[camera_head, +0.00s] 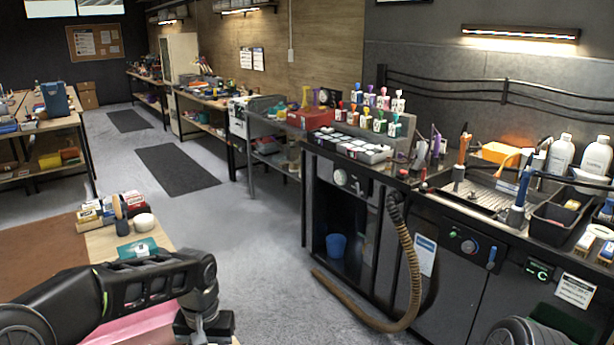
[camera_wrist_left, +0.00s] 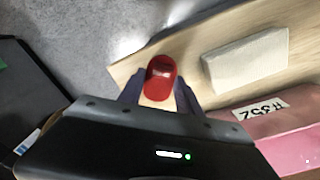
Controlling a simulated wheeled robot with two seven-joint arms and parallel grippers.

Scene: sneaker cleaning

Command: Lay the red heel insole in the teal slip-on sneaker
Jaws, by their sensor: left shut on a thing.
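The red heel insole (camera_wrist_left: 161,76) shows in the left wrist view as a small red rounded piece. My left gripper (camera_wrist_left: 159,92) is shut on it, with a dark finger on each side. The insole is above the pale wooden table edge; its height over the table is hard to tell. In the head view my left gripper (camera_head: 204,328) is at the bottom, by the table's right edge, and the insole does not show there. I cannot make out the teal slip-on sneaker in either view. My right gripper is out of view.
A pink box (camera_wrist_left: 270,135) with a paper label and a whitish block (camera_wrist_left: 245,60) lie on the table (camera_wrist_left: 205,45). In the head view, a teal flat item (camera_head: 137,248), brush holder (camera_head: 122,227) and small boxes (camera_head: 90,215) sit beyond my left arm. Open floor lies right of the table.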

